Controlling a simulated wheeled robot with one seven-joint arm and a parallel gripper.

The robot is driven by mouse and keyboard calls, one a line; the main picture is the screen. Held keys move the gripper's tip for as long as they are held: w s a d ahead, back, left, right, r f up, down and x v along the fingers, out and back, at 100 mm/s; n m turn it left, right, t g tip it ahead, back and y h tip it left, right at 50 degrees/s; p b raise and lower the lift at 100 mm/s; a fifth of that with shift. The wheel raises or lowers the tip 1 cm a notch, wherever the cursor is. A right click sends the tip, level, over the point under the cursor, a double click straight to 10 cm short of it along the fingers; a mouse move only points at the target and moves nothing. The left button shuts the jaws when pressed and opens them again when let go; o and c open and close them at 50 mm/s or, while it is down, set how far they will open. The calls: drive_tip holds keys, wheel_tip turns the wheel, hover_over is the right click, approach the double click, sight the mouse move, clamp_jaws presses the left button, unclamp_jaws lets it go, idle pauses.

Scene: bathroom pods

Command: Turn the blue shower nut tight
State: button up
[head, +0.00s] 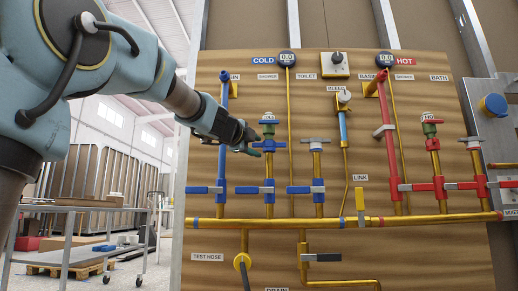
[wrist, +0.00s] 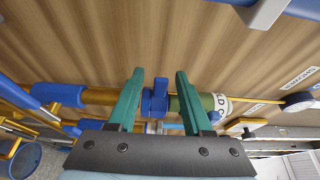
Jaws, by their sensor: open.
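The blue shower nut (wrist: 160,97) sits on the brass cold pipe in the wrist view, just below a green fitting (wrist: 187,103) with a white label that reads partly "OLD". In the head view the blue nut (head: 268,138) is on the cold shower column under its green top. My gripper (wrist: 160,73) is open, with one green finger on each side of the nut and visible gaps to it. In the head view my gripper (head: 254,147) is beside the column at about nut height. I cannot tell how deep the fingers reach around the nut.
The wooden board (head: 330,160) carries neighbouring pipes: a tall blue-topped one (head: 223,130) to the left and the toilet column (head: 317,165) to the right. A blue lever valve (head: 268,189) is below the nut. A cart (head: 85,225) stands left of the board.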

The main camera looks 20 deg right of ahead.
drive_tip(key=v, duration=0.7)
drive_tip(key=shift+s+a+p, duration=0.2)
drive_tip(key=shift+a+p, duration=0.05)
drive_tip(key=shift+p, duration=0.2)
